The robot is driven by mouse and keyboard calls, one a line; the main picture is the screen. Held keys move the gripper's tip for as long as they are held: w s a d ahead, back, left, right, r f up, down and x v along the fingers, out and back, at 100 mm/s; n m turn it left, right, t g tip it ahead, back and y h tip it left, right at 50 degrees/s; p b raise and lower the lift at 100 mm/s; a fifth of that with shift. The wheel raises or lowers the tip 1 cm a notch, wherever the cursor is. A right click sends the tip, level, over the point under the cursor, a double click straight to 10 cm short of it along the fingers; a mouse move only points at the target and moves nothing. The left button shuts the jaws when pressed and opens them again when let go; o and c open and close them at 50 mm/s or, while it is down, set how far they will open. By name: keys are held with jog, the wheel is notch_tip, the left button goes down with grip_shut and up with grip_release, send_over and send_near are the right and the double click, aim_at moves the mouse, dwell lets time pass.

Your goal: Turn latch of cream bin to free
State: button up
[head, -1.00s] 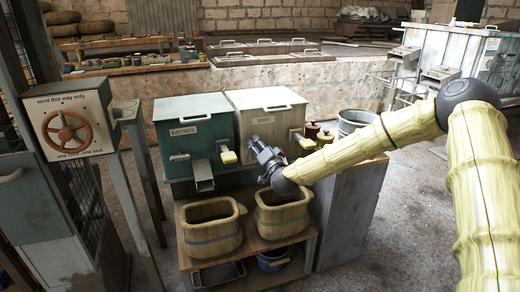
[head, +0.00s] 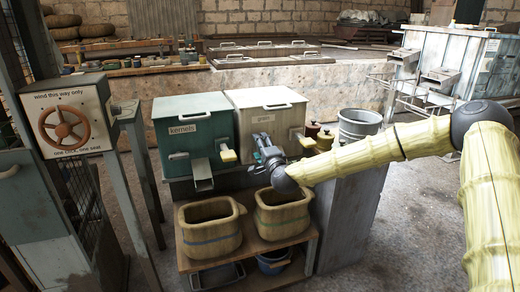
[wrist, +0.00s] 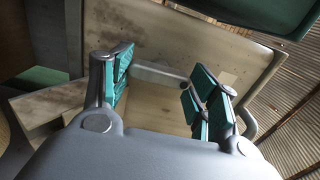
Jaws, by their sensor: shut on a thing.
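The cream bin (head: 285,100) stands right of the green kernels bin (head: 205,109). A pale yellow block (head: 306,140) sticks out at the right of its front; I cannot tell if this is the latch. My gripper (head: 258,138) is at the cream bin's front, just under its label, and hides part of that front.
Two tan tubs (head: 210,228) (head: 284,215) stand on the wooden stand below the bins. The green bin has a metal chute (head: 202,176) and a yellow block (head: 227,154). A metal bucket (head: 358,124) stands at the right. A wheel panel (head: 65,128) is at the left.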

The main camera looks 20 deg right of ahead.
jog(key=shift+f, duration=0.1)
dwell(0.4)
jog(key=o, duration=1.1)
jog(key=s, duration=1.2)
jog(key=shift+d, duration=0.25)
